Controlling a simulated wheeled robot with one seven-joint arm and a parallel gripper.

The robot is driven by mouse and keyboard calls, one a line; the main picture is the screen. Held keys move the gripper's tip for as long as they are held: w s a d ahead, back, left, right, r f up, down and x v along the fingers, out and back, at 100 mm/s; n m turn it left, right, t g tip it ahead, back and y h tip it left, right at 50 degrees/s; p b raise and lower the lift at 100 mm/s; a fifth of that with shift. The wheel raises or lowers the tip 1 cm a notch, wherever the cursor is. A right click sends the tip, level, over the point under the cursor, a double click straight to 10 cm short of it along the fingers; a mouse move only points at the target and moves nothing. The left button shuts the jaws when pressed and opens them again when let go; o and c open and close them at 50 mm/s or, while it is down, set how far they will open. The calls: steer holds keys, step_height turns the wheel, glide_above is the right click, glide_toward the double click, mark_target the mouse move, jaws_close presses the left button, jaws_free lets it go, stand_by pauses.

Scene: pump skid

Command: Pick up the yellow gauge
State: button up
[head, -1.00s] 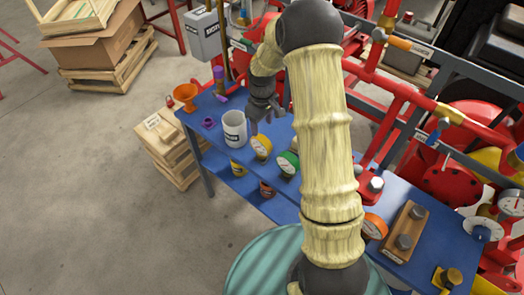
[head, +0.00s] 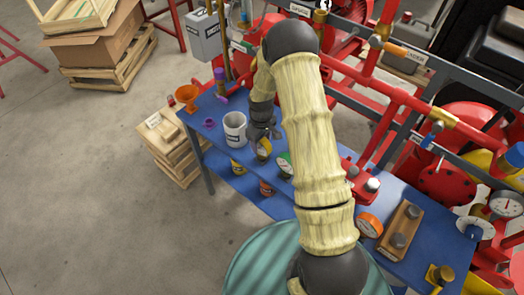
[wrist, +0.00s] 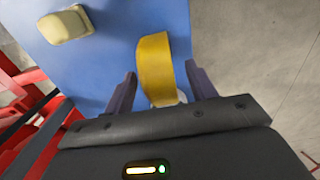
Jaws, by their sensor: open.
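The yellow gauge (head: 264,149) stands near the front edge of the blue table, between the white mug and the green gauge. In the head view my gripper (head: 262,133) is right over it and hides part of it. In the wrist view the yellow gauge (wrist: 154,68) shows as a yellow curved rim between my two open fingers (wrist: 161,76). The left finger is close to its side, with a wider gap to the right finger. I cannot tell whether either finger touches it.
The white mug (head: 235,129) is just left of my gripper, and the green gauge (head: 284,164) just right. An orange funnel (head: 187,96) stands at the table's far left. An orange gauge (head: 369,225) and a wooden block (head: 400,232) lie right. Red pipework (head: 400,95) rises behind.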

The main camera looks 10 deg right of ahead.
steer(key=shift+f, duration=1)
steer(key=shift+c, duration=0.3)
steer(key=c, duration=1.1)
